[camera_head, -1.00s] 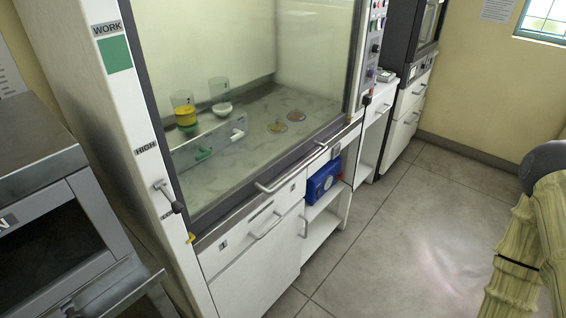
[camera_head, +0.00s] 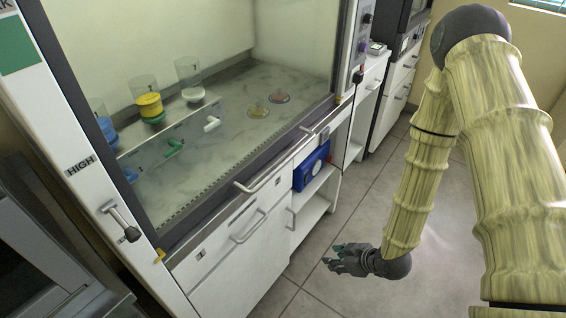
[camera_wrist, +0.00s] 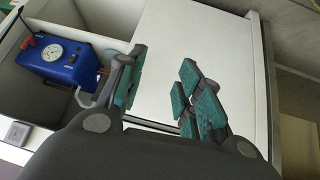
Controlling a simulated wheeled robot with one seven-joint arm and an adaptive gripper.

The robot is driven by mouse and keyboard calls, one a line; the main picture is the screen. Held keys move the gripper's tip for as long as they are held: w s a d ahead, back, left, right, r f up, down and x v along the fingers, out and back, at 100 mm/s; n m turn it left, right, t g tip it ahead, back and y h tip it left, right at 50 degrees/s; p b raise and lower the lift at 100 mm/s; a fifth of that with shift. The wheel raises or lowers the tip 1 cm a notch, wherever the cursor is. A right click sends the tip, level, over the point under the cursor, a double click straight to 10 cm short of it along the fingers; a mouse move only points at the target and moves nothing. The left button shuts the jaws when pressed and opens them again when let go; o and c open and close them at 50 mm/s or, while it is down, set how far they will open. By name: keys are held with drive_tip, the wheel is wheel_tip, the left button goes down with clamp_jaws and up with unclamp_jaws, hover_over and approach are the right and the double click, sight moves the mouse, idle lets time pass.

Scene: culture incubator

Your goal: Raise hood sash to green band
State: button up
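The fume hood's glass sash (camera_head: 300,40) fills the hood front in the head view. A dark bottom rail with a pale sash handle (camera_head: 262,180) runs along the worktop's front edge, so the sash looks low. The green band (camera_head: 20,42) is on the white left post, at the upper left.
A lever (camera_head: 125,225) sticks out of the left post. Drawer handles (camera_head: 248,228) project from the cabinets under the hood. A blue gauge box (camera_head: 311,166) stands on an open shelf. Containers (camera_head: 150,105) and dishes (camera_head: 258,110) are inside the hood. The floor (camera_head: 330,285) around my gripper is clear.

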drive_tip(key=w+a+r+n+t+y, duration=0.1)
drive_tip(key=w+a+r+n+y, duration=0.2)
drive_tip(key=w+r+n, duration=0.35)
drive_tip(key=n+g+y+b, duration=0.3)
drive_tip(key=n+y, duration=0.4)
drive_tip(key=n, duration=0.9)
approach(289, 161)
drive_tip(key=p+x, duration=0.1)
drive_tip(key=x, duration=0.9)
drive_tip(key=shift+w+a+f+p, duration=0.1)
drive_tip(key=shift+a+p, duration=0.2)
drive_tip(key=shift+a, duration=0.05)
clamp_jaws()
